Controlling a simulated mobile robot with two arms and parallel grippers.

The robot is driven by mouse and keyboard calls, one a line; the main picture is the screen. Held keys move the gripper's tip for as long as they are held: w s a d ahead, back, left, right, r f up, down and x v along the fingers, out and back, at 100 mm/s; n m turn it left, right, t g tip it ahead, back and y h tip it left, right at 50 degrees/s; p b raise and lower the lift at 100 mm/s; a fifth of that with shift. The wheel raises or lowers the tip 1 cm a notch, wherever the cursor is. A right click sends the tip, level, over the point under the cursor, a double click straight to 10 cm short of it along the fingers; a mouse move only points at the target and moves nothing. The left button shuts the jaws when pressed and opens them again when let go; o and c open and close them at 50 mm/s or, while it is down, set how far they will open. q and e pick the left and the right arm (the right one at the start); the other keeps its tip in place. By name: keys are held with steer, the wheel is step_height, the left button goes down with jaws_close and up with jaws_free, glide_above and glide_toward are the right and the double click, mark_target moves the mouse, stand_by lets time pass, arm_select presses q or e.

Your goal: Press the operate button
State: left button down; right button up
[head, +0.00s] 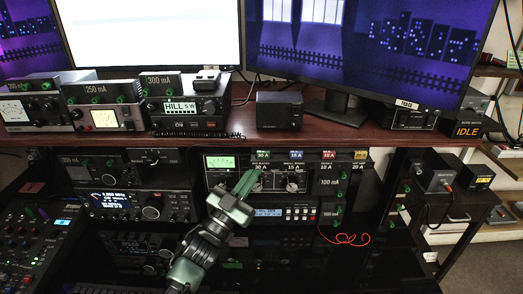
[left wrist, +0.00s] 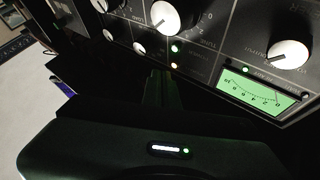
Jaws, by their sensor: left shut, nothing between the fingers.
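The tuner (head: 212,178) is a black unit under the desk shelf, with a lit green meter (head: 220,161), knobs and a row of coloured labels. I cannot make out which control is the operate button. My left gripper (head: 247,183) is shut and empty, its green fingers in front of the tuner's face, just right of the meter. In the left wrist view its dark fingertips (left wrist: 160,85) are below small green and orange lights (left wrist: 174,57). White knobs (left wrist: 165,15) and the green meter (left wrist: 262,88) are nearby. I cannot tell whether the fingertips touch the panel. My right gripper is not seen.
A black radio (head: 140,205) with a blue display stands left of the tuner. A grey unit with a blue display (head: 270,213) is below it. The wooden shelf (head: 330,130) hangs above. A red cable (head: 345,238) lies at lower right.

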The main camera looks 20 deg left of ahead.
arm_select(q)
steer(key=s, duration=0.2)
steer(key=s+d+p, duration=0.1)
steer(key=s+p, duration=0.1)
steer(key=s, duration=0.1)
steer(key=shift+s+d, duration=0.3)
steer(key=shift+s, duration=0.05)
stand_by(0.4)
